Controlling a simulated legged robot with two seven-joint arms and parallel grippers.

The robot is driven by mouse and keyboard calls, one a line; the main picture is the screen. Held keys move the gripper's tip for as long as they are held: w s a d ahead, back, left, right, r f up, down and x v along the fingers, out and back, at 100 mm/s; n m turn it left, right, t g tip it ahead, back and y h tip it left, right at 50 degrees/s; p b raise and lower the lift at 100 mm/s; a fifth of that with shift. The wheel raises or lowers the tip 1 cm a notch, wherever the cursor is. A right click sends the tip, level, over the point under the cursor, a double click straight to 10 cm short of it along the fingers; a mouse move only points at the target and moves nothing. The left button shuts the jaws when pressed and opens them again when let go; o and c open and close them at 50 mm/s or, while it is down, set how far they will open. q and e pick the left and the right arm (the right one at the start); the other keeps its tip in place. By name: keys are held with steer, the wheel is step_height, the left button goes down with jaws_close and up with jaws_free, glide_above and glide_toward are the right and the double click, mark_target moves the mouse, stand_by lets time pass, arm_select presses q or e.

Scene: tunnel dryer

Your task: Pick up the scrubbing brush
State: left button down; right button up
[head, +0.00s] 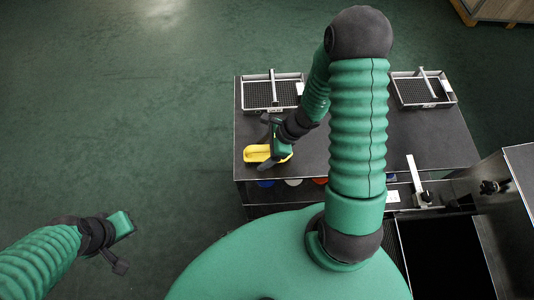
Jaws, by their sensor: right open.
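The scrubbing brush (256,153) is yellow and lies near the left front edge of the dark table (430,140). My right gripper (276,146) is over the brush and open, with its fingers around or just above the brush's right part, which they partly hide. I cannot tell whether the fingers touch it. My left gripper (122,240) hangs over the bare floor at the lower left, away from the table. The view does not show whether its jaws are open or shut.
Two trays with dark mesh bottoms, a left one (301,85) and a right one (451,92), stand at the table's back. Blue, white and red items (293,182) show below the front edge. A dark open bin (440,260) is at the lower right. The left floor is clear.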

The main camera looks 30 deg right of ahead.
steer(key=shift+a, duration=0.2)
steer(key=shift+d, duration=0.4)
steer(key=c, duration=1.4)
arm_select(q)
steer(key=shift+a, duration=0.15)
arm_select(e)
steer(key=shift+a, duration=0.2)
steer(key=shift+c, duration=0.7)
steer(key=shift+r, duration=0.1)
